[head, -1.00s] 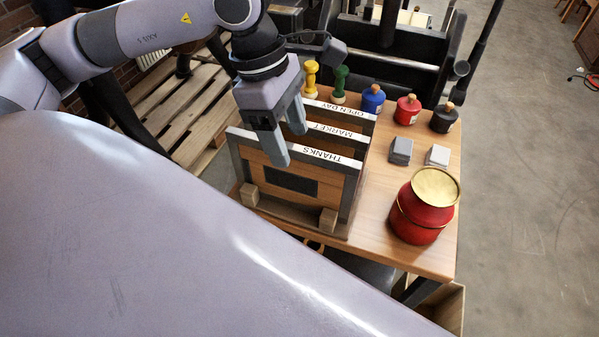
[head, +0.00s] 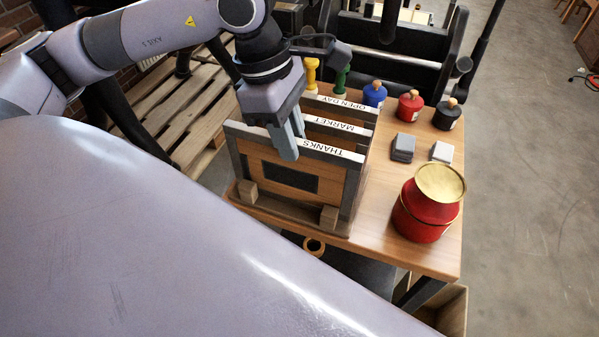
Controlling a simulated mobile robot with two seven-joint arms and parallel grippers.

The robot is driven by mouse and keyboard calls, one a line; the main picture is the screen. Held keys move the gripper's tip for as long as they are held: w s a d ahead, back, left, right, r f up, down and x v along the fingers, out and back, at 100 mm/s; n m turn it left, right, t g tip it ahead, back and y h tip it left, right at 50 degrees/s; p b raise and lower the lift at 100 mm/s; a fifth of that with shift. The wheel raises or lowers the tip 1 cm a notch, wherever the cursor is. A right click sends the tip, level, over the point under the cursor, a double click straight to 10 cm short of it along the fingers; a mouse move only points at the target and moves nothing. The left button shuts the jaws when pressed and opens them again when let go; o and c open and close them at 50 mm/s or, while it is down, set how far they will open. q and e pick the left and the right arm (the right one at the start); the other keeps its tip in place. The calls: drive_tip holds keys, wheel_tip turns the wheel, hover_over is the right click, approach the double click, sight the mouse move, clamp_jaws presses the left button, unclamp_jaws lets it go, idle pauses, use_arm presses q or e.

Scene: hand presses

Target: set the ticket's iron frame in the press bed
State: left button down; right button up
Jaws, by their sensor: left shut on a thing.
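Three frames with white title strips stand on edge in a wooden rack (head: 290,215) on the table. The nearest is the THANKS frame (head: 330,150), with a dark block in a wooden fill. Behind it are the MARKET frame (head: 337,125) and the OPEN DAY frame (head: 350,103), mostly hidden. My left gripper (head: 290,143) points down and is shut on the top bar of the THANKS frame, which still stands in the rack. My right gripper is not in view. A black press (head: 395,65) stands behind the table; its bed cannot be made out clearly. No ticket is visible.
A pallet (head: 185,120) lies at left.

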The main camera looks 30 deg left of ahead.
use_arm(q)
drive_tip(key=shift+r, duration=0.35)
drive_tip(key=shift+r+p, duration=0.35)
drive_tip(key=shift+r, duration=0.35)
drive_tip(key=shift+r+p, duration=0.35)
drive_tip(key=shift+p, duration=0.05)
drive_tip(key=shift+r+p, duration=0.75)
drive_tip(key=shift+r, duration=0.55)
drive_tip(key=shift+r+p, duration=1.75)
drive_tip(key=shift+r, duration=1.15)
drive_tip(key=c, duration=1.6)
unclamp_jaws()
clamp_jaws()
